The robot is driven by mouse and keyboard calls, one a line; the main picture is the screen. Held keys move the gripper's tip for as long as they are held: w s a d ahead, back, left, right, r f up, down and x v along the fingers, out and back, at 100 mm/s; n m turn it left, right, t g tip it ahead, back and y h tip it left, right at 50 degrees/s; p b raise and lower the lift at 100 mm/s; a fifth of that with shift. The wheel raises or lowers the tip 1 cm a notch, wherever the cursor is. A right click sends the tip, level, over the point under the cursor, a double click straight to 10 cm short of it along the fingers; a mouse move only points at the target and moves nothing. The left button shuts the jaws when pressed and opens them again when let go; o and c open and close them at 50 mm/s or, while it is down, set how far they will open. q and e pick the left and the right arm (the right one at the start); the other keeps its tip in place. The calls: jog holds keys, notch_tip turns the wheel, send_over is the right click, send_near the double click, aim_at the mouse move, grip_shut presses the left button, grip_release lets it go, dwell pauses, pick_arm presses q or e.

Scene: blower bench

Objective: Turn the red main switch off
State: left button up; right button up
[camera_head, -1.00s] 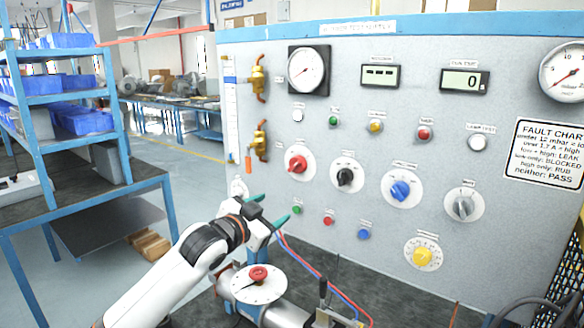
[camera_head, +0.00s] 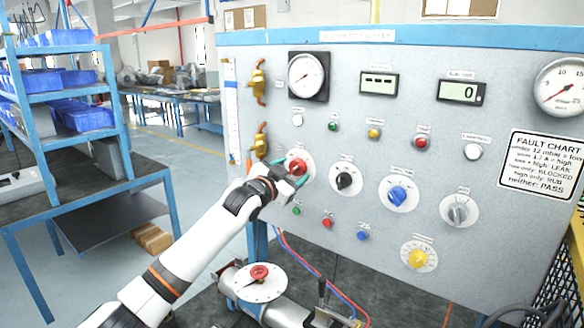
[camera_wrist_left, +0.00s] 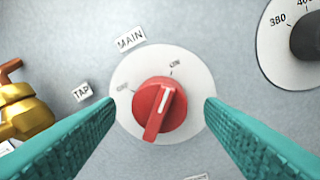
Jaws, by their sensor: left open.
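The red main switch (camera_head: 299,165) is a red knob on a round white dial at the left of the grey panel. In the left wrist view the red knob (camera_wrist_left: 159,107) sits under a "MAIN" label, with its white pointer line tilted up and right toward the "ON" mark; the "OFF" mark is at the upper left. My left gripper (camera_head: 294,173) is in front of the dial. Its two teal fingers (camera_wrist_left: 160,128) are open, one on each side of the knob, with visible gaps to it. My right gripper is not in view.
Brass valves (camera_head: 259,142) are just left of the dial. A black knob (camera_head: 344,180) is to its right, and small green (camera_head: 297,211) and red (camera_head: 327,223) buttons lie below. A pipe with a red-handled disc (camera_head: 259,283) stands below on the bench.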

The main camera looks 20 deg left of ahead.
pick_arm(q)
jog(key=shift+w+d, duration=0.15)
jog(key=shift+w, duration=0.2)
jog(key=c, duration=1)
jog(key=shift+o, duration=0.2)
